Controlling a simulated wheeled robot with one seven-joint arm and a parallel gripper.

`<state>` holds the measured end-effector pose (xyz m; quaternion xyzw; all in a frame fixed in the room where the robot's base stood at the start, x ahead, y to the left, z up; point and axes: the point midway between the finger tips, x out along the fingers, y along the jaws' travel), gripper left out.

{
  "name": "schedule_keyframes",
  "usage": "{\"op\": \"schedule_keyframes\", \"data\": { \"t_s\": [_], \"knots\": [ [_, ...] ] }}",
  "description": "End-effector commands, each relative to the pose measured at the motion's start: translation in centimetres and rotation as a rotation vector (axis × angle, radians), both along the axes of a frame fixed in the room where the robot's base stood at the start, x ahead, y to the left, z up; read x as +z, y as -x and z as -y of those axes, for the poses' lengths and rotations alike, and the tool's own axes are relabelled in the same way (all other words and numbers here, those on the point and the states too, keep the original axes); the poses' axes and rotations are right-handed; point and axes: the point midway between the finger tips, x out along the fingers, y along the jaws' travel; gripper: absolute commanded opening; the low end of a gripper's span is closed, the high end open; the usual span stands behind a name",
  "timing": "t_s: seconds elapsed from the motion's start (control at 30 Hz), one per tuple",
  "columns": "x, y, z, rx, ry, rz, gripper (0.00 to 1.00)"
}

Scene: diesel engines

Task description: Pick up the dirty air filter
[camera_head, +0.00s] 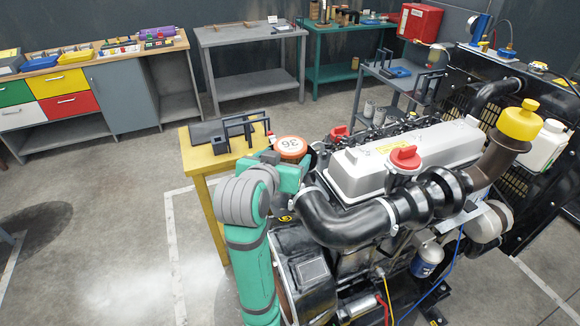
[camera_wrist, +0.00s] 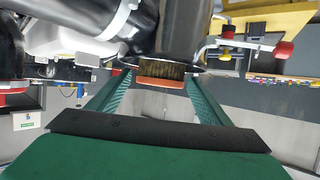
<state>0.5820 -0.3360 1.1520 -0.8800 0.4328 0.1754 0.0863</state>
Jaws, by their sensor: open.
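The air filter (camera_wrist: 162,70) shows in the wrist view as a brown pleated band with an orange end cap. It sits against the end of a dark round housing (camera_wrist: 186,30). My gripper (camera_wrist: 157,82) is open, with its two green fingers reaching toward the filter, one on each side. The filter lies between the fingertips in the picture, and I cannot tell whether they touch it. In the head view my gripper (camera_head: 292,172) is beside the engine (camera_head: 345,250), its fingertips hidden. A round orange disc marked 36 shows there; I cannot tell if it is the filter's cap.
The black intake hose (camera_head: 345,222) and red cap (camera_head: 405,157) are close to the right of my arm. A yellow table (camera_head: 200,160) with dark frames stands behind it. Workbenches line the back wall. Open floor lies to the left.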

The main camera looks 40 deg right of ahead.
Motion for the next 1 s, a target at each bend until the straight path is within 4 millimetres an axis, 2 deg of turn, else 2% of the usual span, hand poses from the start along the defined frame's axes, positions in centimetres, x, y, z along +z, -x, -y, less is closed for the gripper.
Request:
{"op": "schedule_keyframes", "data": {
  "t_s": [0.17,0.47,0.6,0.8,0.83,0.87,1.0],
  "knots": [
    [-0.3,-0.6,0.8,0.001,0.0,0.0,0.72],
    [-1.4,-3.0,3.6,0.003,0.001,-0.001,0.72],
    [-1.7,-3.8,3.7,0.011,0.0,-0.001,0.72],
    [-1.7,-3.9,3.7,0.012,0.0,0.001,0.72],
    [-1.7,-3.8,3.8,0.011,0.001,0.001,0.7],
    [-1.7,-3.8,3.8,0.01,0.001,0.0,0.62],
    [-1.7,-3.6,4.1,0.005,0.001,0.001,0.29]
  ]
}}
